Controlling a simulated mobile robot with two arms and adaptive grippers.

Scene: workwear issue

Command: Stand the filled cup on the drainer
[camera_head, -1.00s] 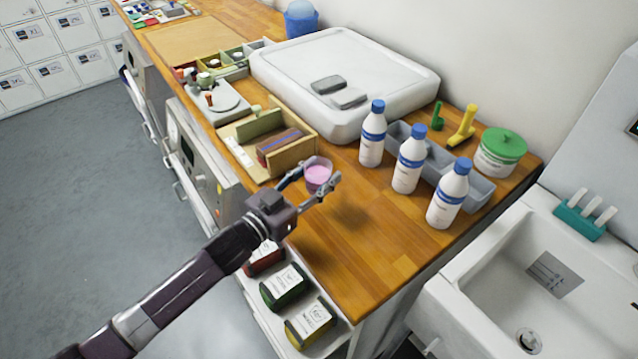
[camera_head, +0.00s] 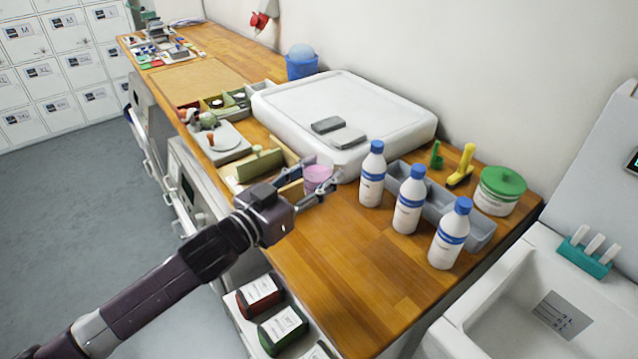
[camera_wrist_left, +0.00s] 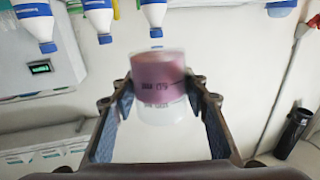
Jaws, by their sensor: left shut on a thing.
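My left gripper (camera_head: 318,184) is shut on a clear cup (camera_head: 317,177) with pink liquid in it. The cup looks upright and is held above the wooden counter, in front of the near edge of the white drainer (camera_head: 290,112). In the left wrist view, the cup (camera_wrist_left: 158,82) sits between both fingers, with dark print on its side; that view is upside down. My right gripper is not in view.
Several white bottles with blue caps (camera_head: 409,200) stand right of the cup, by a grey trough (camera_head: 480,232). An open wooden box (camera_head: 258,166) is just left of the cup, partly hidden by my gripper. The counter's front right (camera_head: 365,275) is clear. A sink (camera_head: 500,310) is far right.

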